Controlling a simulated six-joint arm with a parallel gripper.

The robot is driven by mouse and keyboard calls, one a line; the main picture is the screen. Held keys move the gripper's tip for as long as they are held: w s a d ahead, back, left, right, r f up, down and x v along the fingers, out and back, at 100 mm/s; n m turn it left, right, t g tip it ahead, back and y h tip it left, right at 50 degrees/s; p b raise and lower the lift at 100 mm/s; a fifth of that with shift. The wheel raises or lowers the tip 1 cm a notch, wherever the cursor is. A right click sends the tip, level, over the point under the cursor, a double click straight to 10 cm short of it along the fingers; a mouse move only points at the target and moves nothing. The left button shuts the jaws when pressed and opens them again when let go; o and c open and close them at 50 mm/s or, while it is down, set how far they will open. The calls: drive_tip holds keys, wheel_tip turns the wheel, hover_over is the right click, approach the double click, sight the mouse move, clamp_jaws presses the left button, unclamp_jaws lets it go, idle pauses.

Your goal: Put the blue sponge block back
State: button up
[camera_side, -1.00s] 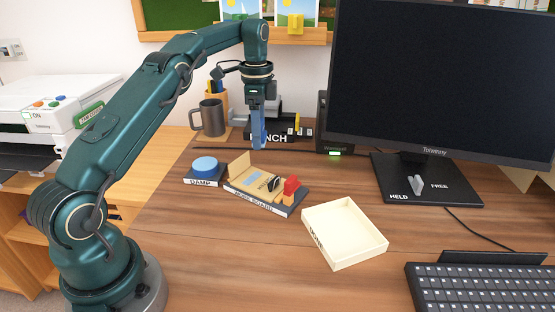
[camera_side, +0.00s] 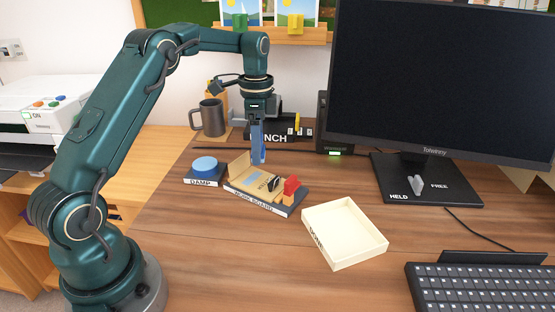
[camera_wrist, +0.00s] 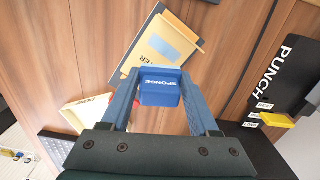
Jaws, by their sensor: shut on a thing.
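The blue sponge block (camera_wrist: 160,88), lettered SPONGE, is between the two blue fingers of my gripper (camera_wrist: 160,98) in the wrist view. My gripper (camera_side: 258,158) is shut on it and holds it in the air, behind and above the work board (camera_side: 265,204) in the side view. There the block is hard to tell from the blue fingers. The low pad lettered DAMP (camera_side: 203,181), with a round blue top (camera_side: 204,164), sits left of the board. In the wrist view the board (camera_wrist: 153,57) lies beyond the block, with a pale blue patch on it.
A cream tray (camera_side: 345,234) stands right of the board, apparently empty. A red piece (camera_side: 291,186) stands at the board's right end. A black PUNCH unit (camera_side: 285,135), grey mug (camera_side: 210,118) and monitor (camera_side: 440,85) are behind.

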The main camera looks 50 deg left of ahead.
drive_tip(key=s+d+r, duration=0.2)
drive_tip(key=s+d, duration=0.6)
drive_tip(key=s, duration=0.3)
drive_tip(key=m, duration=0.1)
hover_over(285, 261)
wheel_tip(285, 261, down, 7)
drive_tip(key=shift+r, duration=0.2)
drive_tip(key=shift+f, duration=1.95)
drive_tip(key=shift+f, duration=0.1)
drive_tip(key=o, duration=1.3)
